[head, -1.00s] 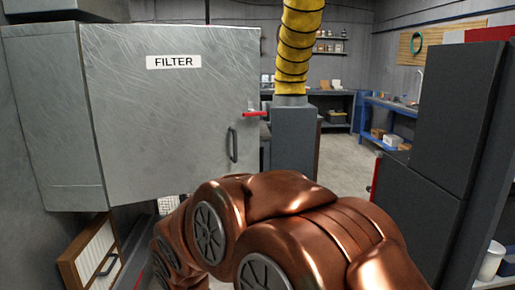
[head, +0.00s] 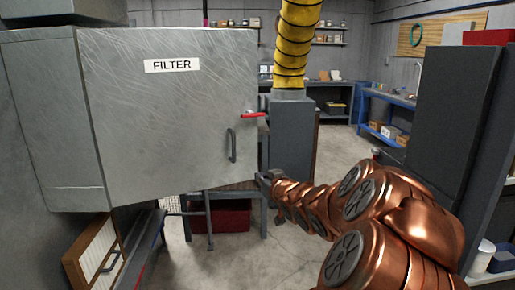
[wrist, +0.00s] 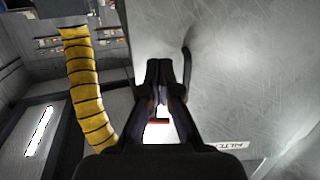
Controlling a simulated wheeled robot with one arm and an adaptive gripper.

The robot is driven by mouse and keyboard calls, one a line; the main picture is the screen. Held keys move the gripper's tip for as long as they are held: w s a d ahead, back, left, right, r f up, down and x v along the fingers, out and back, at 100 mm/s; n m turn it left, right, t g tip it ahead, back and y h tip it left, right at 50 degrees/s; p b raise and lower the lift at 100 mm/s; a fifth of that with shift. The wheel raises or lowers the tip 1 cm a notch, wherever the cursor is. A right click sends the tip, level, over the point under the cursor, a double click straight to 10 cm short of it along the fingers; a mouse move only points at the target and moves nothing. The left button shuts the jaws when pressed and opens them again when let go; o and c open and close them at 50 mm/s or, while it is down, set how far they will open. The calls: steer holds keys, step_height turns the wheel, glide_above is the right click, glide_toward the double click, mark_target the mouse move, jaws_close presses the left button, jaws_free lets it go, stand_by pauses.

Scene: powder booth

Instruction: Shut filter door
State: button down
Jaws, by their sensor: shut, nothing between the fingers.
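The filter door (head: 170,120) is a large scratched grey metal panel with a FILTER label. A dark handle (head: 231,146) is near its right edge, and a red lever (head: 253,115) sticks out at that edge. How far the door stands ajar cannot be told. My gripper (head: 264,179) is shut and empty, by the door's lower right edge, below and right of the handle. In the wrist view, the shut fingertips (wrist: 166,66) appear at the door's edge, beside the handle (wrist: 187,66). Whether they touch the door is unclear.
A grey post (head: 292,135) with a yellow hose (head: 298,45) stands right of the door. A dark cabinet (head: 450,130) is at the right. A framed filter panel (head: 92,254) is at lower left. Open floor (head: 335,160) lies between post and cabinet.

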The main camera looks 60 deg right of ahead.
steer(key=s+d+r+t+h, duration=0.1)
steer(key=s+d+r, duration=0.2)
steer(key=s+r, duration=0.1)
steer(key=p, duration=0.1)
glide_toward(254, 148)
steer(key=shift+t, duration=0.4)
steer(key=x, duration=0.5)
steer(key=shift+w+d+f, duration=0.1)
steer(key=shift+d+f, duration=0.05)
steer(key=shift+f, duration=0.05)
steer(key=shift+p+x, duration=0.3)
steer(key=shift+x, duration=0.7)
steer(key=shift+d, duration=0.1)
